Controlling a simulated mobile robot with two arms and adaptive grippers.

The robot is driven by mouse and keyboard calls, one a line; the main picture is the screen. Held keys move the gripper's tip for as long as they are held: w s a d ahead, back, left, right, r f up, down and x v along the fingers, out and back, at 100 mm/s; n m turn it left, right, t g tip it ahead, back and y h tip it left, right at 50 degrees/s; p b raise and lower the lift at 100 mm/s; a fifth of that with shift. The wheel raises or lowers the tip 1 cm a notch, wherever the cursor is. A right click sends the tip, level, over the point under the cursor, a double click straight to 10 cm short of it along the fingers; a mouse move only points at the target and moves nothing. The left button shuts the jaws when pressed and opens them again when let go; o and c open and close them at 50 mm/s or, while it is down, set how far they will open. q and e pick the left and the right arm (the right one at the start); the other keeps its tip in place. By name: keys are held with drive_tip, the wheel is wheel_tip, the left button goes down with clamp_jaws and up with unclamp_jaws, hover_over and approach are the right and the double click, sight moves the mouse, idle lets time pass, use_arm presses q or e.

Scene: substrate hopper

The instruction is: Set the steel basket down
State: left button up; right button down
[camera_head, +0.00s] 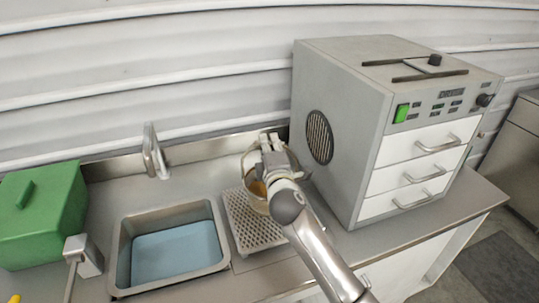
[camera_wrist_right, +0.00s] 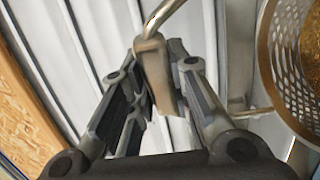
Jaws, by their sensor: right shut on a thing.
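The steel basket (camera_head: 250,187) is round, with something tan inside. It is over the perforated drain tray (camera_head: 243,231), right of the sink, and my right arm hides much of it. I cannot tell whether it touches the tray. My right gripper (camera_head: 270,143) is above the basket, shut on its handle. In the right wrist view the fingers close on a tan grip (camera_wrist_right: 155,72) on a bent metal rod, and the basket's perforated wall (camera_wrist_right: 283,62) shows at the right. My left gripper is not in view.
The sink (camera_head: 118,245) with a blue bottom and a tap (camera_head: 153,155) are left of the tray. A grey cabinet with drawers (camera_head: 345,120) stands close on the right. A green box (camera_head: 42,215) and a grey-headed tool (camera_head: 84,256) are at the left.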

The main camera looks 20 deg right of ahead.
drive_tip(key=shift+w+d+f, duration=0.1)
drive_tip(key=shift+w+f, duration=0.05)
drive_tip(key=shift+w, duration=0.05)
wheel_tip(320, 180, down, 3)
drive_tip(key=shift+r+p, duration=0.1)
drive_tip(key=shift+p, duration=0.2)
drive_tip(key=c, duration=1.7)
unclamp_jaws()
drive_tip(key=shift+f, duration=0.35)
drive_tip(key=shift+c, duration=0.2)
drive_tip(key=o, duration=0.4)
drive_tip(key=shift+s+r, duration=0.1)
drive_tip(key=shift+s, duration=0.05)
drive_tip(key=shift+r, duration=0.1)
